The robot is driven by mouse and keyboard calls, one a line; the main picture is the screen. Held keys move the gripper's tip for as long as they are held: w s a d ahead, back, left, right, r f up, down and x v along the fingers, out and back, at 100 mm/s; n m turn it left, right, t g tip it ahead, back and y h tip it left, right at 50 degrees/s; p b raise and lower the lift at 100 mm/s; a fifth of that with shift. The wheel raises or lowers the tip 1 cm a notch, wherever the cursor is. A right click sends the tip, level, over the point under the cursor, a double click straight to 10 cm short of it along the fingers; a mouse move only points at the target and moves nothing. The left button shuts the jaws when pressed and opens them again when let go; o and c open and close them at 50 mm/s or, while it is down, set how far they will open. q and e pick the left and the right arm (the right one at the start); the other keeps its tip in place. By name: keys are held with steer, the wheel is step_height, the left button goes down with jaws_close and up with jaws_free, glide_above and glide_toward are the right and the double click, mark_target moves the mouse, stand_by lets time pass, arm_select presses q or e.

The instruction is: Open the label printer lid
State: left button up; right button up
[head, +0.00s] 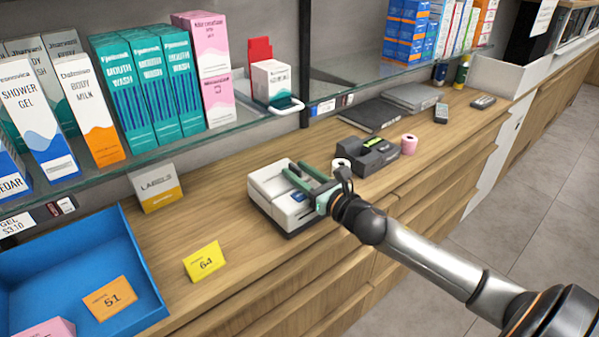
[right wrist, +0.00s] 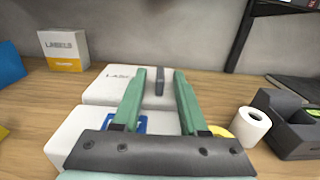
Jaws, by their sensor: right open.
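The label printer (head: 268,186) is a white box with a dark base on the wooden counter, and its lid looks shut. It also shows in the right wrist view (right wrist: 102,92), with lettering on its top and a blue patch partly hidden by my gripper. My right gripper (head: 297,176) has green fingers and is open just above the printer. In the right wrist view its fingertips (right wrist: 160,74) stand on either side of a dark upright tab (right wrist: 160,86) on the printer. I cannot tell whether they touch it. My left gripper is not in view.
A dark card terminal (head: 368,154) and a pink roll (head: 408,144) stand right of the printer. A labels box (head: 157,188), a yellow card (head: 204,261) and a blue tray (head: 146,262) are to its left. A glass shelf (head: 220,131) with boxes overhangs the counter's back.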

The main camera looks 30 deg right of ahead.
steer(key=shift+c, duration=0.3)
jaws_close()
stand_by(1.0)
